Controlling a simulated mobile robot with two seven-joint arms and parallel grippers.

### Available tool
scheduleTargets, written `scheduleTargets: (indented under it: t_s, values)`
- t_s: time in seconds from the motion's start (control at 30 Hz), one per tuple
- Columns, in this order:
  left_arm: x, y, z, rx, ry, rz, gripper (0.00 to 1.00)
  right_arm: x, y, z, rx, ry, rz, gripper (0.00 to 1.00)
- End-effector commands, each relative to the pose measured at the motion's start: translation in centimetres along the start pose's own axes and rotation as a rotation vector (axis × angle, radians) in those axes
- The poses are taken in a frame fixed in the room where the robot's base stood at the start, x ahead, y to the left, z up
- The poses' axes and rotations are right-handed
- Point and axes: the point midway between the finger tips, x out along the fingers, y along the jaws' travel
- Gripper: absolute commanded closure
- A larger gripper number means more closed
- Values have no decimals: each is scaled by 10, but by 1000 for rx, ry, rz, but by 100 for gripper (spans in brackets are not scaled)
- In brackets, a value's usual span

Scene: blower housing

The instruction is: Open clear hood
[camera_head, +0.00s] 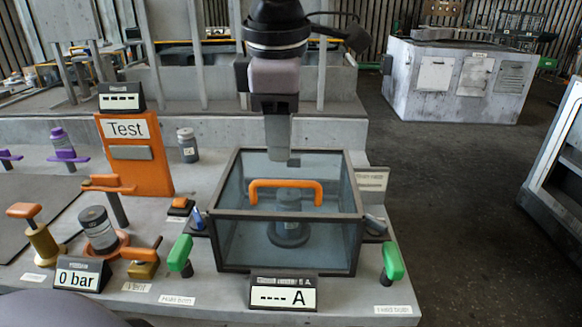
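The clear hood (340,238) is a see-through box with a dark frame, standing on the grey bench right of centre. It looks shut. An orange bar handle (286,185) shows on it near the middle. A grey round part (289,232) stands inside, seen through the clear panels. A smooth grey rounded shape at the bottom left edge looks like part of my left arm.
Green-handled levers (180,256) (392,261) flank the hood. An "A" display (283,293) stands in front. Orange-handled valves, a "0 bar" display (78,277) and an orange "Test" panel (135,180) stand left.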

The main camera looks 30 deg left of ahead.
Motion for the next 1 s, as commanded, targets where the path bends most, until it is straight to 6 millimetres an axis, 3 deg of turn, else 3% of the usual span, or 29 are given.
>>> scheduleTargets:
  t_s: [0.4,0.77,0.8,0.9,1.0]
  values:
    - [59,0,0,-3,-2,-4,62,3,-1,8,1,-5,-1,1]
    - [67,0,0,-3,-4,-2,62,2,-2,12,6,-11,-2,1]
    - [67,0,0,-3,-4,-2,65,2,-2,11,6,-11,-2,1]
    - [67,0,0,-3,-4,-3,98,2,-2,11,6,-10,-2,1]
    - [67,0,0,-3,-4,-2,100,3,-2,11,6,-10,-1,1]
